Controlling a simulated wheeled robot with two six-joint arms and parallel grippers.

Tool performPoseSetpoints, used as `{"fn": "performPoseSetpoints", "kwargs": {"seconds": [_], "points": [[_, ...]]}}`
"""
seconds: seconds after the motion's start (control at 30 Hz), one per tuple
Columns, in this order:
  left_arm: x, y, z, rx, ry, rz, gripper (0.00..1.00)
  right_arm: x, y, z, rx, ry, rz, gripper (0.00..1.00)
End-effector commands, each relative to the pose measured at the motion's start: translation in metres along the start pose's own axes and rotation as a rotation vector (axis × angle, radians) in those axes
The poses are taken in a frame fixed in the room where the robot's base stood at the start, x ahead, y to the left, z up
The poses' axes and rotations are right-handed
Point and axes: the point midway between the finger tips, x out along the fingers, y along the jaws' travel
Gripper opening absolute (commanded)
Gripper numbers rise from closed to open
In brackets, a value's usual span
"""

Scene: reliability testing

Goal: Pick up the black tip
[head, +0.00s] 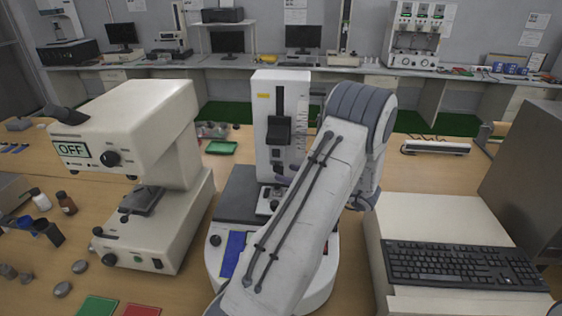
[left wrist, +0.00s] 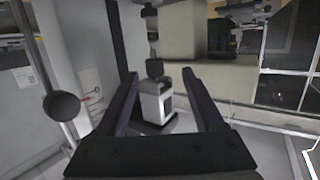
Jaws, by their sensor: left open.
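A small black tip (left wrist: 155,68) sits upright on top of a pale grey holder (left wrist: 153,101) in the left wrist view. My left gripper (left wrist: 159,77) is open, with its two dark fingers on either side of the tip and holder in the picture. Nothing is seen clamped between them, and I cannot tell the remaining depth. In the head view, my left arm covers most of the gripper; only a bit of a dark finger (head: 284,180) shows by the white tester (head: 262,88). I cannot pick out the tip surely there. My right gripper is not in view.
A cream machine with an OFF display (head: 73,151) stands left of the tester. A black keyboard (head: 462,265) lies to the right. Bottles (head: 66,203), grey discs (head: 62,289), and green (head: 97,306) and red (head: 141,310) pads lie front left. A round dark knob (left wrist: 62,105) is near the left finger.

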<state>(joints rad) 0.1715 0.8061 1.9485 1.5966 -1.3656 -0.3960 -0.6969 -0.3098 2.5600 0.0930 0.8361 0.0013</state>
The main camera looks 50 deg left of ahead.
Motion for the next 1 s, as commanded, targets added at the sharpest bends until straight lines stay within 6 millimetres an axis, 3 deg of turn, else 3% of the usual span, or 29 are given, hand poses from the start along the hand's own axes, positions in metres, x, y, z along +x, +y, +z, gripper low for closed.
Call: {"fn": "performPoseSetpoints", "kwargs": {"seconds": [0.7, 1.0], "points": [[0.087, 0.007, -0.001, 0.001, -0.001, 0.004, 0.69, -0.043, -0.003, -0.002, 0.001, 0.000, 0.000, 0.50], [0.093, 0.007, 0.002, 0.000, 0.000, 0.006, 0.69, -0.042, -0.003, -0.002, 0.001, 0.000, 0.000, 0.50]]}}
